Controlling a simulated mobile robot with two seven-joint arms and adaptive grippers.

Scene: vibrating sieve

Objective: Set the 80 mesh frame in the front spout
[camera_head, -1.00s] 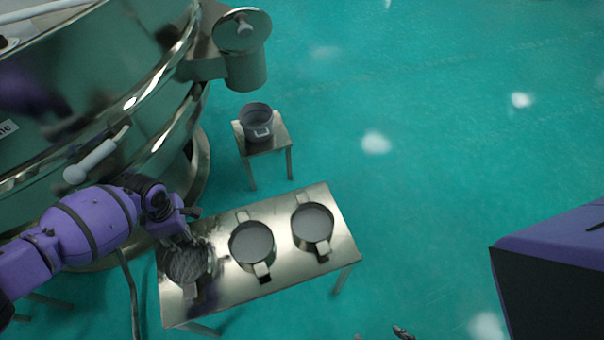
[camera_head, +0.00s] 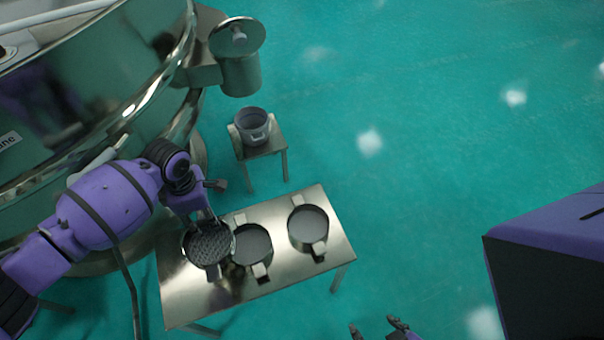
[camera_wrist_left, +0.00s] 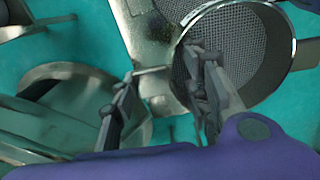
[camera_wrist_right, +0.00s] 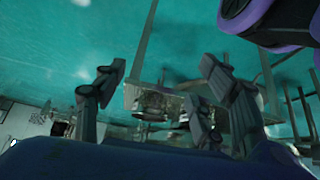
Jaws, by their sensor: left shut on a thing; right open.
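A round metal frame with coarse dark mesh (camera_head: 210,246) and side handles is held by my left gripper (camera_head: 204,216) at its far side. It appears raised over the left end of the table; its mesh also shows in the left wrist view (camera_wrist_left: 232,45), beside the left fingers (camera_wrist_left: 160,75). The exact grip point is unclear. No mesh number is readable. A spout with a round lid (camera_head: 238,37) and a cylindrical body (camera_head: 241,76) projects from the large sieve; I cannot tell whether it is the front spout. My right gripper (camera_head: 379,328) is open and empty at the bottom edge.
Two other round frames, a middle one (camera_head: 252,246) and a right one (camera_head: 308,229), stand on the steel table (camera_head: 185,295). A grey pot (camera_head: 253,125) stands on a small stool (camera_head: 270,147). The polished sieve body (camera_head: 100,90) fills the upper left. The floor right of the table is clear.

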